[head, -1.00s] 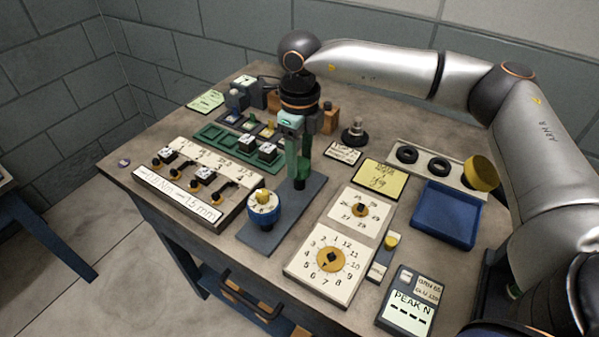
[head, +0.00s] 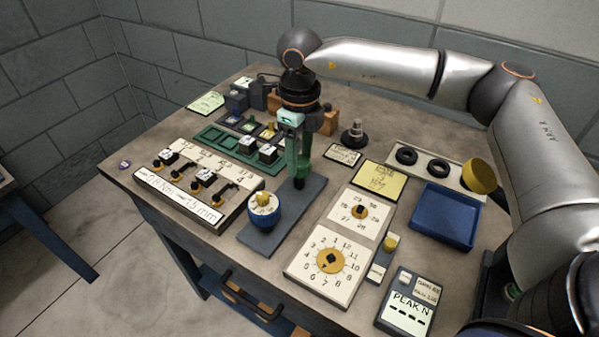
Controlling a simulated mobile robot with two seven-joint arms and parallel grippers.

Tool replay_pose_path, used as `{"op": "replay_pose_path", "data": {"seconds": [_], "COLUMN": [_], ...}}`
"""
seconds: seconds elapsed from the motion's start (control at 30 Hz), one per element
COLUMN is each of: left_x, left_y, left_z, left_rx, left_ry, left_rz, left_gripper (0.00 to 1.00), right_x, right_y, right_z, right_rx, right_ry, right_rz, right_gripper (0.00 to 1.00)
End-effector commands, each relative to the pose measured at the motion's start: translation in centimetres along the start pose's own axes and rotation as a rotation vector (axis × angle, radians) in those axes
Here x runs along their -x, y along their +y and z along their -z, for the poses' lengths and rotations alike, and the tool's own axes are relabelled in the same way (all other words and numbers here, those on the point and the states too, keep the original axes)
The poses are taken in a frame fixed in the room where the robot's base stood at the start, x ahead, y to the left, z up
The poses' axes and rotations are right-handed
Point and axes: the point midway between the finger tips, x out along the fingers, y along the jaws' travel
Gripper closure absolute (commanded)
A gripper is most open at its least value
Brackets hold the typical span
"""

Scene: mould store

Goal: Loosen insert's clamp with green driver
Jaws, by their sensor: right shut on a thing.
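My right gripper (head: 292,128) points down over the middle of the table, its jaws shut on a green driver (head: 304,166). The driver is upright, its dark lower end above or at a grey base plate (head: 312,193); I cannot tell if it touches. Its upper part is hidden by the gripper. A cream block (head: 180,205) to the left carries several small inserts (head: 169,156) with dark clamps and brass-coloured screws (head: 197,200). The driver is apart from these clamps. Which insert is meant cannot be told. My left gripper is out of view.
A blue dial pot (head: 264,218) stands on the plate's near end. A green tray (head: 215,138) with small cubes lies behind the cream block.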

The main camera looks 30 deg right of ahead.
Motion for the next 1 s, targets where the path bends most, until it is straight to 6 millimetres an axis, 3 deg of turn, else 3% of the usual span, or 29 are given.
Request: {"op": "replay_pose_path", "data": {"seconds": [0.43,1.0], "left_x": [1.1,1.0], "left_y": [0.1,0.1], "left_z": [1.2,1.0], "left_rx": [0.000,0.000], "left_ry": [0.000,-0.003], "left_rz": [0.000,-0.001], "left_gripper": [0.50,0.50], "right_x": [2.5,2.8], "right_y": [0.0,0.7], "right_z": [0.0,-0.2], "right_rx": [0.000,0.022], "right_ry": [-0.001,-0.001], "right_rz": [0.000,0.000], "right_gripper": [1.00,1.00]}}
